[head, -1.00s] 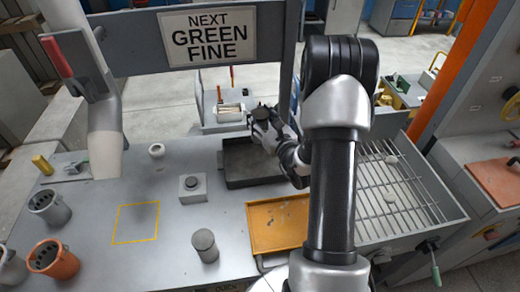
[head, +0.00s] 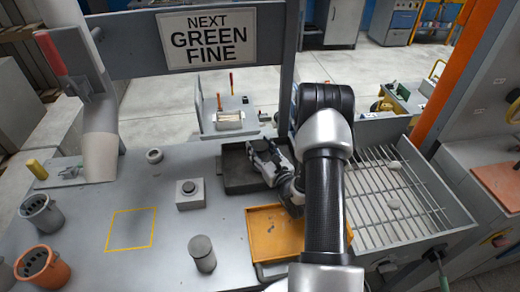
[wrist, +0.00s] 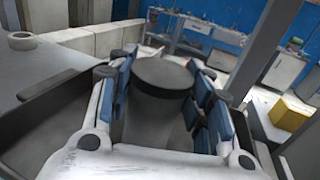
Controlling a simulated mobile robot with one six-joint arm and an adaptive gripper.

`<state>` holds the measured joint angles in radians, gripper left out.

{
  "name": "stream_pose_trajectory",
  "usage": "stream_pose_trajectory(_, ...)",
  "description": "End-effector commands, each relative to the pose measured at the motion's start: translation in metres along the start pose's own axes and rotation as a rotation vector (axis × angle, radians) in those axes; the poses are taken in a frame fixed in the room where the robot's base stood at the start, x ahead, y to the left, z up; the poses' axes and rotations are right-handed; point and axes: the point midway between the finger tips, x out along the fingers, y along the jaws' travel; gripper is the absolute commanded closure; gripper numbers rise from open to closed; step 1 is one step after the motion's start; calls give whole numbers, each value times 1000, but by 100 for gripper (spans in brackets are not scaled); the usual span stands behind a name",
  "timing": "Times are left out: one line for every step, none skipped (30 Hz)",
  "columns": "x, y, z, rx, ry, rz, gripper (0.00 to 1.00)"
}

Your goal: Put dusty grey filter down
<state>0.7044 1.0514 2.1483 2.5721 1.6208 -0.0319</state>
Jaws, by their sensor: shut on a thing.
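A dusty grey filter (wrist: 157,105), a short cylinder with a darker top, stands between the finger pads in the wrist view. My gripper (wrist: 160,108) is shut on it from both sides. In the head view my gripper (head: 266,153) is low over the dark grey tray (head: 236,187), its fingers pointing away from me. The filter is mostly hidden there by the fingers. Whether its underside touches the tray floor I cannot tell. A dark tray wall (wrist: 40,118) shows at left in the wrist view.
A sign (head: 207,37) reads "NEXT GREEN FINE". Another grey cylinder (head: 202,254) stands on the bench, left of the orange tray (head: 272,235). A wire rack (head: 385,195) is at right. A yellow outlined square (head: 131,229) is empty. Grey and orange holed cups stand at far left.

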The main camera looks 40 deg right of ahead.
Motion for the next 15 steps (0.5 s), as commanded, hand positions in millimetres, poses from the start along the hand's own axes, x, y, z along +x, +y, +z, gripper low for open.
stream_pose_trajectory(0,0,0,0,-1,0,87)
stream_pose_trajectory(0,0,-1,0,0,0,87)
stream_pose_trajectory(0,0,-2,0,0,0,87)
stream_pose_trajectory(0,0,-4,0,0,0,87)
stream_pose_trajectory(0,0,-5,0,0,0,87)
stream_pose_trajectory(0,0,-4,1,1,0,51)
stream_pose_trajectory(0,0,-3,1,1,0,49)
stream_pose_trajectory(0,0,-3,1,1,0,47)
stream_pose_trajectory(0,0,-3,1,1,0,44)
stream_pose_trajectory(0,0,-3,1,1,0,42)
stream_pose_trajectory(0,0,-3,1,1,0,40)
stream_pose_trajectory(0,0,-3,1,1,0,38)
stream_pose_trajectory(0,0,-3,1,1,0,36)
stream_pose_trajectory(0,0,-3,1,1,0,34)
stream_pose_trajectory(0,0,-3,1,1,0,34)
